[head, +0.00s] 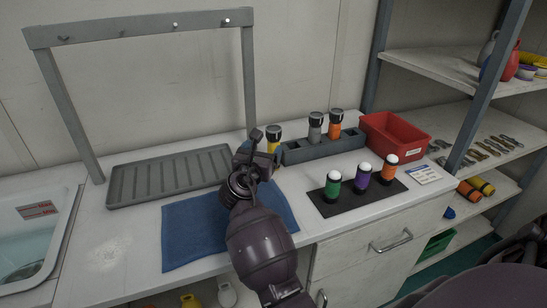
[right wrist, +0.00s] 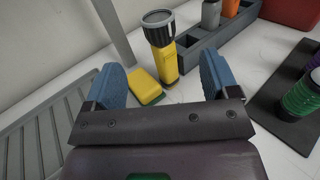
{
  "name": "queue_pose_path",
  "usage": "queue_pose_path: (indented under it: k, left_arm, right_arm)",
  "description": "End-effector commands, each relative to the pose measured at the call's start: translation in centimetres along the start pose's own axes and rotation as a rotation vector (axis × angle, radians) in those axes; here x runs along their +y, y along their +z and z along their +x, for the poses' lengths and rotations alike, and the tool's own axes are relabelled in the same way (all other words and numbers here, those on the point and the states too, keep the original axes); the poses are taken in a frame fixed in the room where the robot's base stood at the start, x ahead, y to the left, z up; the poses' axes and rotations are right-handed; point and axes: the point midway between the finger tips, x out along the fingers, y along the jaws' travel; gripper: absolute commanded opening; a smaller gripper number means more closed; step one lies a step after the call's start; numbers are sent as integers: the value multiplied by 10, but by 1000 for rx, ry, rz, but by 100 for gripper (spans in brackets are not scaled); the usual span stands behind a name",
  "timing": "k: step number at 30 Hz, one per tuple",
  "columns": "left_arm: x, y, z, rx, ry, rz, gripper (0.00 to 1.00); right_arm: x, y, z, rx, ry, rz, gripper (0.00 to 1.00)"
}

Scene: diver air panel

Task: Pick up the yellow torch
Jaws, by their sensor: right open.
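The yellow torch (right wrist: 162,58) has a black head with a clear lens. It stands upright on the counter at the left end of the grey rack (right wrist: 197,42). In the head view the torch (head: 273,146) is partly hidden by my right gripper (head: 259,143). My right gripper (right wrist: 162,72) is open and empty. In the right wrist view its two blue-padded fingers stand apart, with the torch beyond and between them. A yellow sponge with a green side (right wrist: 145,86) lies just left of the torch, near the left finger. My left gripper is out of view.
A grey torch (head: 315,128) and an orange torch (head: 335,124) stand in the rack. A red bin (head: 395,133), a black mat (head: 335,202) with three capped bottles, a blue cloth (head: 190,232) and a ribbed grey tray (head: 170,176) under a metal frame surround the area.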

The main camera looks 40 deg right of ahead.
Motion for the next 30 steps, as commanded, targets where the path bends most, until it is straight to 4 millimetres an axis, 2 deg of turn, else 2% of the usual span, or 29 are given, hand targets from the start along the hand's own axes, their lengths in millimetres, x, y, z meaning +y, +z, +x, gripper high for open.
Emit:
queue_pose_path:
  k: [9, 19, 24, 30]
  left_arm:
    - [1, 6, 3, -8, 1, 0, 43]
    - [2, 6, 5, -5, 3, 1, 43]
    - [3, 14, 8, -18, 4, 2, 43]
    - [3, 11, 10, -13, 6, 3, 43]
  right_arm:
    - [0, -1, 48, -1, -1, -2, 81]
    - [2, -2, 72, -1, 1, 0, 81]
    - [3, -4, 96, 0, 0, -1, 81]
    - [3, -3, 113, 0, 1, 1, 81]
